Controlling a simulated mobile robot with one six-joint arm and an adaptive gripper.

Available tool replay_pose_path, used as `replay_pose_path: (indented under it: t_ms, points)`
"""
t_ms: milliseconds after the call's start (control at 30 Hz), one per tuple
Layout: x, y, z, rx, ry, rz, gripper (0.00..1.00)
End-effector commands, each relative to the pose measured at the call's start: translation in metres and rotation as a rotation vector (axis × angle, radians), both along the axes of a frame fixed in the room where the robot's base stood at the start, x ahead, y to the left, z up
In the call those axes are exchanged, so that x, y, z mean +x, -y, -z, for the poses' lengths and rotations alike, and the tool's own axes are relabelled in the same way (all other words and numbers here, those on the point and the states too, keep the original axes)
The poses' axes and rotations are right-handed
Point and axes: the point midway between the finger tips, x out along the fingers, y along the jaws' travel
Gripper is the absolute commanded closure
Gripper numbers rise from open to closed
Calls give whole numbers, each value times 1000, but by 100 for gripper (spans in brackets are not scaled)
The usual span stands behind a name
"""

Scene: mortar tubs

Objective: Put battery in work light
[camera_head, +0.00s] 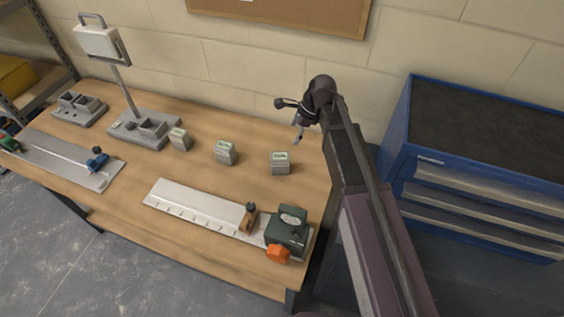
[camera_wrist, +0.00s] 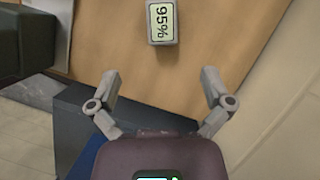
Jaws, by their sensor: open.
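Three grey batteries with pale green displays stand apart on the bench: a left one (camera_head: 180,139), a middle one (camera_head: 225,152) and a right one (camera_head: 281,163). In the wrist view a battery (camera_wrist: 162,22) reads 95%; it appears to be the right one. The work light (camera_head: 98,42) has a white lamp head on a pole, rising from a grey base (camera_head: 145,130) with a raised block. My gripper (camera_head: 298,133) is open and empty above the bench's back right, close to the right battery. Its spread fingers (camera_wrist: 160,76) show below the battery in the wrist view.
A grey dock-like unit (camera_head: 78,108) sits at the back left. A metal strip (camera_head: 190,203) with a dark green machine (camera_head: 288,228) and orange knob lies in front. A blue drawer cabinet (camera_head: 480,160) stands right of the bench.

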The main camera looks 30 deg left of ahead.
Motion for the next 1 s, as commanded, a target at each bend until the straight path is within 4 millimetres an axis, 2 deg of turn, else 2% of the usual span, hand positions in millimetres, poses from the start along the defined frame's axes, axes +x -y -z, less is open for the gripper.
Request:
replay_pose_path:
  t_ms: [267, 1000]
  points:
    - [1, 2, 7, -1, 1, 4, 0]
    - [-9, -17, 63, 0, 2, 5, 0]
